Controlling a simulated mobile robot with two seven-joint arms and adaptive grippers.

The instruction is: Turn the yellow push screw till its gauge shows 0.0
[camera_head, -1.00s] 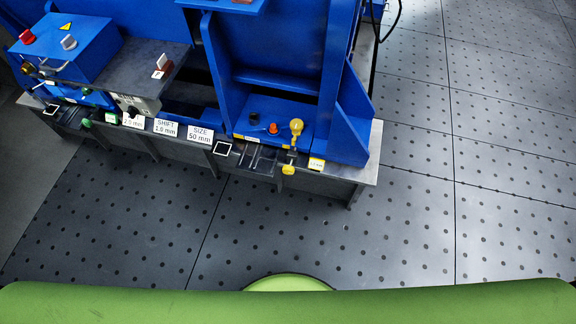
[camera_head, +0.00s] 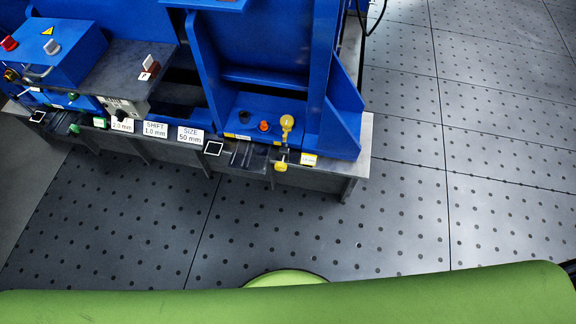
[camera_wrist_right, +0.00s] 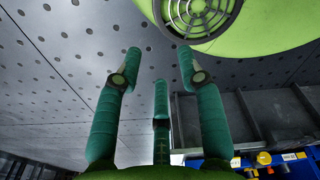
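The yellow push screw (camera_head: 281,166) sits at the front edge of the blue machine, towards its right end. A yellow ball-topped handle (camera_head: 287,122) stands just above it. A small white and yellow gauge plate (camera_head: 309,159) is right of the screw; its figures are too small to read. In the right wrist view a yellow knob (camera_wrist_right: 264,158) and a yellow-white plate (camera_wrist_right: 290,156) show at the lower right. My right gripper (camera_wrist_right: 160,66) has its green fingers spread apart with nothing between them, well away from the knob. My left gripper is not in view.
The blue machine (camera_head: 265,45) stands on a grey metal bench (camera_head: 352,172). Labels, a green knob (camera_head: 74,129) and a blue box (camera_head: 55,55) with red and grey knobs lie left along it. The dotted floor (camera_head: 400,215) before and right of the bench is clear.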

